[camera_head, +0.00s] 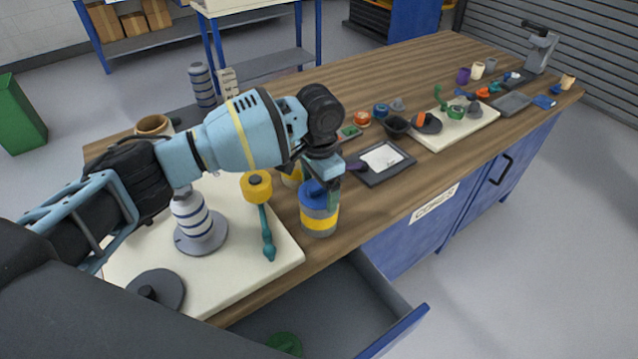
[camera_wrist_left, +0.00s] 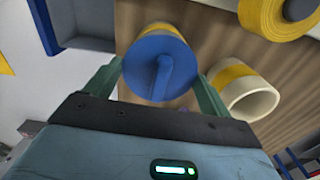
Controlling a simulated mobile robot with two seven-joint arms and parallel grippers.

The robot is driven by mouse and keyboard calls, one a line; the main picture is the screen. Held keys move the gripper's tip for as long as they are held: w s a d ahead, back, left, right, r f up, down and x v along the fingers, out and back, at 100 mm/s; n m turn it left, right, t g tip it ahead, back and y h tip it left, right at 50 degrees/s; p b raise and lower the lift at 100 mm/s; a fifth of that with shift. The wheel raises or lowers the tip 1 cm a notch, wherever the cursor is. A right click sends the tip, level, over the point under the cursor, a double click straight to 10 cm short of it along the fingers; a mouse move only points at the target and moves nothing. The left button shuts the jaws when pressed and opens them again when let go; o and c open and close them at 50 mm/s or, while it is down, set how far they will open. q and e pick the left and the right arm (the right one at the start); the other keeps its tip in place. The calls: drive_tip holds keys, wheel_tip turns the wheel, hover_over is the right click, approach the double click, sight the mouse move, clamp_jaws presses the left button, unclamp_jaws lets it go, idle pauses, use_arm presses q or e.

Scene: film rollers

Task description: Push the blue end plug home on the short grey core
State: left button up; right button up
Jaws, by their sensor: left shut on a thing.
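The short grey core (camera_head: 320,226) with a yellow band stands upright near the table's front edge. The blue end plug (camera_head: 312,190) is at its top; I cannot tell whether a gap is left between them. In the left wrist view the plug (camera_wrist_left: 148,72) shows as a blue disc with a raised bar, and the core's yellow band (camera_wrist_left: 165,28) shows just past its rim. My left gripper (camera_head: 328,182) is above the core, shut on the blue end plug, with its green fingers either side. My right gripper is not in view.
A cream core with a yellow band (camera_wrist_left: 252,92) stands close beside it. A yellow roller with a teal handle (camera_head: 267,235) lies on the pale board (camera_head: 240,275) with a striped grey-white piece (camera_head: 195,222). A dark tray (camera_head: 385,176) lies right. A drawer (camera_head: 350,300) is open below.

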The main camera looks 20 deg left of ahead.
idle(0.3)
use_arm(q)
drive_tip(key=o, duration=0.9)
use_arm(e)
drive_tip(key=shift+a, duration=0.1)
use_arm(q)
drive_tip(key=shift+r, duration=0.1)
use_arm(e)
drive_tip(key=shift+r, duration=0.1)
use_arm(q)
drive_tip(key=shift+r+p, duration=0.45)
drive_tip(key=shift+r, duration=0.35)
drive_tip(key=shift+r+p, duration=0.75)
drive_tip(key=shift+r, duration=1)
drive_tip(key=shift+r+p, duration=0.35)
drive_tip(key=shift+r, duration=0.55)
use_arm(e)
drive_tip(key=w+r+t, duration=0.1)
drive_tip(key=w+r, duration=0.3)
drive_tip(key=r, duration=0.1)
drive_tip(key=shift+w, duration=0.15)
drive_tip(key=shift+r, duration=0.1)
